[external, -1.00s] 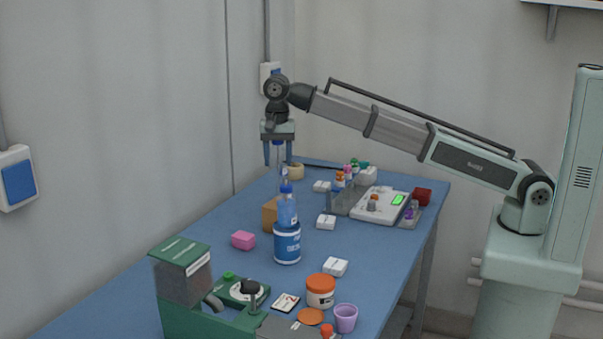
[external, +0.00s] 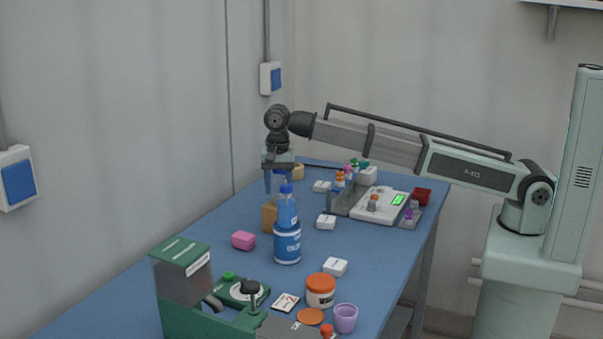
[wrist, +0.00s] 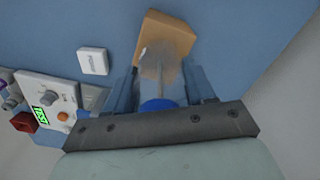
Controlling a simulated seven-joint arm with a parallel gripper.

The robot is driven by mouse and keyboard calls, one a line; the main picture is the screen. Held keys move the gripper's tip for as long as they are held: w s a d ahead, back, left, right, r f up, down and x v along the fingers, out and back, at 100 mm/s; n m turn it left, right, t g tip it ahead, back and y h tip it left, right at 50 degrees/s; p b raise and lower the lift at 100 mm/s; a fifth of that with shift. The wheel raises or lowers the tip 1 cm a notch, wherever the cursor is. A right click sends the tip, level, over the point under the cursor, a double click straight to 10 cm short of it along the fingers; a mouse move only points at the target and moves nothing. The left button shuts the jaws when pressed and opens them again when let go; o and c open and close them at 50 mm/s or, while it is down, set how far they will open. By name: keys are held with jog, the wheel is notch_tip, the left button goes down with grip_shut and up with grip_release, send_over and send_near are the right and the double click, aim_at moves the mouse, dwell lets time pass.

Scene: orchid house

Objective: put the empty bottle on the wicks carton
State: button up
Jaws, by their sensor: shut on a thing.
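My gripper (external: 280,181) is shut on the empty bottle, a clear bottle with a blue cap. In the wrist view, the bottle (wrist: 168,68) sits between the fingers, cap towards me, its clear body over the brown carton. The brown carton (external: 269,216), which I take as the wicks carton, stands on the blue table below my gripper; it also shows in the wrist view (wrist: 178,38). Its label cannot be read. The bottle's lower end is hard to make out, so I cannot tell whether it touches the carton.
A blue bottle (external: 288,208) and a blue-and-white tub (external: 287,246) stand close in front of the carton. A pink block (external: 243,240) lies left, a white box (external: 326,222) right. A scale (external: 379,206) and a rack of small bottles are further right.

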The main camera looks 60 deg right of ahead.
jog(key=o, duration=1)
jog(key=shift+f, duration=0.1)
notch_tip(320, 180, up, 12)
jog(key=shift+r, duration=0.15)
